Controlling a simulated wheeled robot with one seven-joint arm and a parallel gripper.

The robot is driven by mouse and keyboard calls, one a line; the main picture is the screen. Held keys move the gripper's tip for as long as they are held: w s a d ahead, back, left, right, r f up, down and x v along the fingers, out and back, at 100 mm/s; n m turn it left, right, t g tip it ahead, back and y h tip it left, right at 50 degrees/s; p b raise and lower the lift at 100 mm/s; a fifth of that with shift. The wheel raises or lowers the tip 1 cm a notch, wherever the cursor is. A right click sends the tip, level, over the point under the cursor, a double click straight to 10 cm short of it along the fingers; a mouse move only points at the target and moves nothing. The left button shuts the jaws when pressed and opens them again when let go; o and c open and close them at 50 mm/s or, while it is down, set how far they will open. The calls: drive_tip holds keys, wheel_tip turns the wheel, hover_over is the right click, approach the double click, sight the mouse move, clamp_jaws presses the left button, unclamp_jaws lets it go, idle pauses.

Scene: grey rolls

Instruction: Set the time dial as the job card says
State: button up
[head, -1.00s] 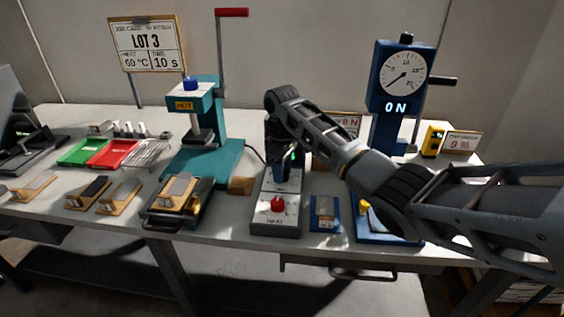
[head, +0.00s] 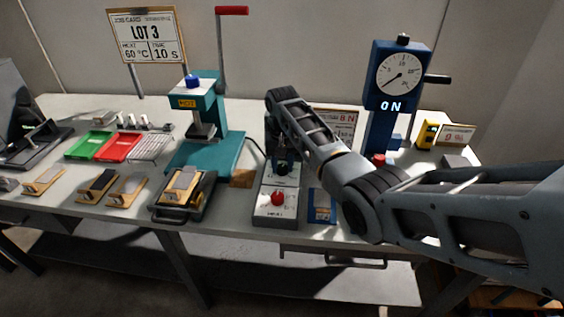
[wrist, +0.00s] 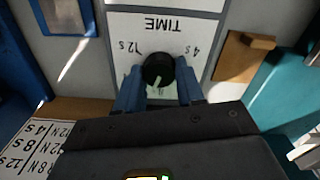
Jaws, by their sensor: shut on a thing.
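The job card (head: 147,37) stands at the back left and reads LOT 3, heat 60 °C, time 10 s. The time dial (wrist: 157,69) is a black knob with a white pointer line. In the wrist view its panel is upside down, with 12 s at upper left and 4 s at upper right. The pointer aims down and slightly left there. My gripper (wrist: 159,85) is shut on the dial, a blue finger on each side. The scale below the dial is hidden.
A teal press (head: 206,150) with a red-handled lever stands left of the box. A wooden block (head: 242,178) and a blue plate (head: 321,206) sit close beside the box.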

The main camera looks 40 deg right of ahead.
sight(283, 166)
drive_tip(key=m, duration=0.4)
drive_tip(key=shift+m, duration=0.3)
drive_tip(key=shift+d+r+m, duration=0.1)
drive_tip(key=shift+m, duration=1.6)
drive_tip(key=o, duration=1)
drive_tip(key=shift+o, duration=0.2)
drive_tip(key=shift+r+b, duration=0.5)
drive_tip(key=shift+r, duration=3.35)
